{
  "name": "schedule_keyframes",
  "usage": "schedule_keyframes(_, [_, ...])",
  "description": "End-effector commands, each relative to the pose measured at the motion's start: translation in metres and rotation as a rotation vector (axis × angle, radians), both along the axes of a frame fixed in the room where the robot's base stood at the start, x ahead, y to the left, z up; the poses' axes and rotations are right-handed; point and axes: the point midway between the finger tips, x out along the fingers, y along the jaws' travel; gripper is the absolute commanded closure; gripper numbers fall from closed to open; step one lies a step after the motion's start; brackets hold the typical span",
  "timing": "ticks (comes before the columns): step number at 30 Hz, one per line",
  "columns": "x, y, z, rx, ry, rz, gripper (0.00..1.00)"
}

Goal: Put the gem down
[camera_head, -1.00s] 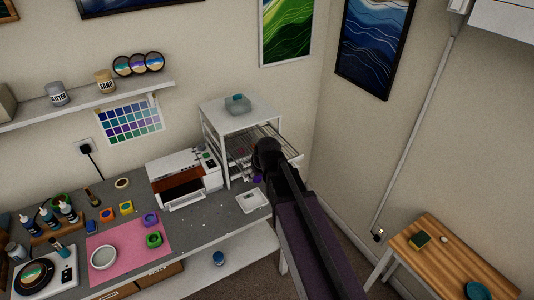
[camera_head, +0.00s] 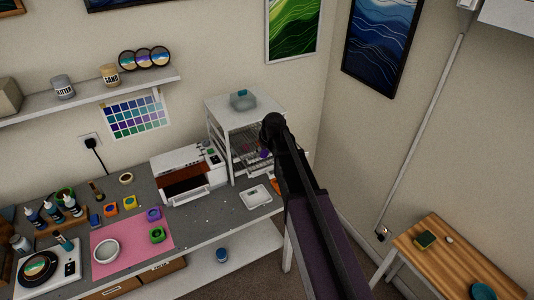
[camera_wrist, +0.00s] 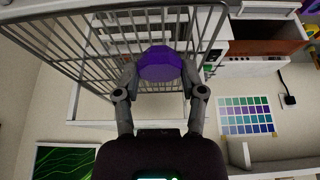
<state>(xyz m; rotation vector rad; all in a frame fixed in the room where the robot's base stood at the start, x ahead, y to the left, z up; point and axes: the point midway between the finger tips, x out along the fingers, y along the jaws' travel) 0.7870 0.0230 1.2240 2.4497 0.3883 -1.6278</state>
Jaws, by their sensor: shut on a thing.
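My gripper (camera_wrist: 161,75) is shut on a purple faceted gem (camera_wrist: 160,64) in the wrist view, with one finger on each side of it. In the head view the gem shows as a small purple spot (camera_head: 264,153) beside the dark end of my arm, in front of the white rack cabinet (camera_head: 216,128). A wire rack (camera_wrist: 85,45) fills the upper left of the wrist view, close to the gem. I cannot tell whether the gem touches the wires. My arm hides part of the cabinet's right side in the head view.
The white machine (camera_head: 182,163) stands left of the cabinet. A small scale (camera_head: 256,197) lies on the grey bench in front. A pink mat (camera_head: 130,262) with a white bowl (camera_head: 106,251) and silicone moulds is at the left. A glass container (camera_head: 243,100) sits on the cabinet top.

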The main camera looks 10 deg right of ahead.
Motion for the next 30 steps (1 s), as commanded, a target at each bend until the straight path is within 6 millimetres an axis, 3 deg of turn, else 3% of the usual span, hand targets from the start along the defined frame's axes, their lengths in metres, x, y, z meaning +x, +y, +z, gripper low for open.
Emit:
schedule_keyframes(1, [0.012,-0.002,-0.002,0.000,0.000,-0.001,0.78])
schedule_keyframes(6, [0.024,-0.006,-0.003,0.001,0.000,0.000,0.78])
schedule_keyframes(19, [0.026,-0.006,-0.003,0.000,0.000,0.001,0.78])
schedule_keyframes(24, [0.039,-0.009,-0.004,0.000,0.000,0.001,0.78])
schedule_keyframes(30, [0.038,-0.009,-0.023,0.001,0.000,0.001,0.78])
